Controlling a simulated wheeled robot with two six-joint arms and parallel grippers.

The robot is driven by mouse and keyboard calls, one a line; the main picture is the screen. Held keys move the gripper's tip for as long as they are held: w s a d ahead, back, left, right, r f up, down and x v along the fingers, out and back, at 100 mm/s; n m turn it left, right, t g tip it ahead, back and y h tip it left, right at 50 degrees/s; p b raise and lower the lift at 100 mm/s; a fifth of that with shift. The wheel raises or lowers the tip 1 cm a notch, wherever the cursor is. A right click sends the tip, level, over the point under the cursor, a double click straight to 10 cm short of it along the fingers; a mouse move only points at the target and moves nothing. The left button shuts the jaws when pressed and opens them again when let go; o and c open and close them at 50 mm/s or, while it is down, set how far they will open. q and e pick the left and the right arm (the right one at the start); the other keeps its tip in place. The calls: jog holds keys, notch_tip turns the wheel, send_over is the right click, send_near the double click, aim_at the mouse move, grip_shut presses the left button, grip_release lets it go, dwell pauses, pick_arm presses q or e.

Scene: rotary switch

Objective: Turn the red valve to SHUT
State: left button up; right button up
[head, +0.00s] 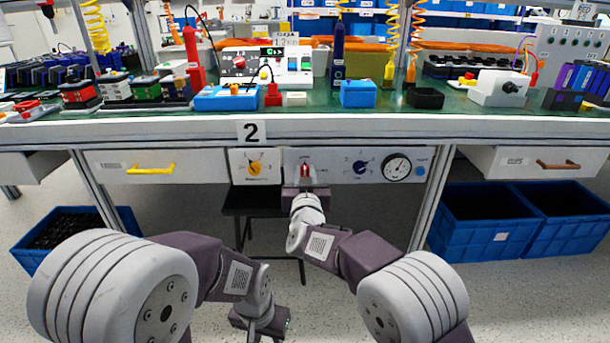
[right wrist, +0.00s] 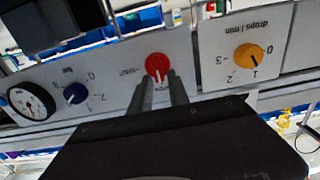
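The red valve (head: 305,169) is a small round knob on the light front panel below the bench. In the right wrist view, where the panel appears upside down, the red valve (right wrist: 157,65) sits just beyond the fingertips. My right gripper (right wrist: 160,78) has its two fingers apart, one on each side of the valve's lower part. I cannot tell whether they touch it. In the head view my right gripper (head: 305,183) hides the valve's lower edge. My left gripper (head: 262,322) hangs low, away from the panel; its fingers are not clear.
A yellow knob (head: 255,168) is left of the valve. A blue knob (head: 361,167) and a round gauge (head: 397,167) are right of it. A dark stool (head: 252,203) stands below. Drawers flank the panel, and blue crates (head: 482,215) stand on the floor.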

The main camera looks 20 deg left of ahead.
grip_shut()
jog(key=m, duration=0.3)
jog(key=shift+d+m, duration=0.3)
jog(key=shift+w+d+f+m+b, duration=0.1)
jog(key=shift+d+f+m+b, duration=0.15)
jog(key=shift+m+b, duration=1.55)
jog(key=shift+w+d+f+m+b, duration=0.1)
jog(key=shift+f+m+b, duration=0.5)
jog(key=shift+m, duration=2.35)
jog(key=shift+d+f+m+b, duration=0.1)
jog(key=shift+d+m+b, duration=0.1)
jog(key=shift+m+b, duration=1.7)
jog(key=shift+m+p, duration=0.45)
jog(key=shift+m, duration=0.2)
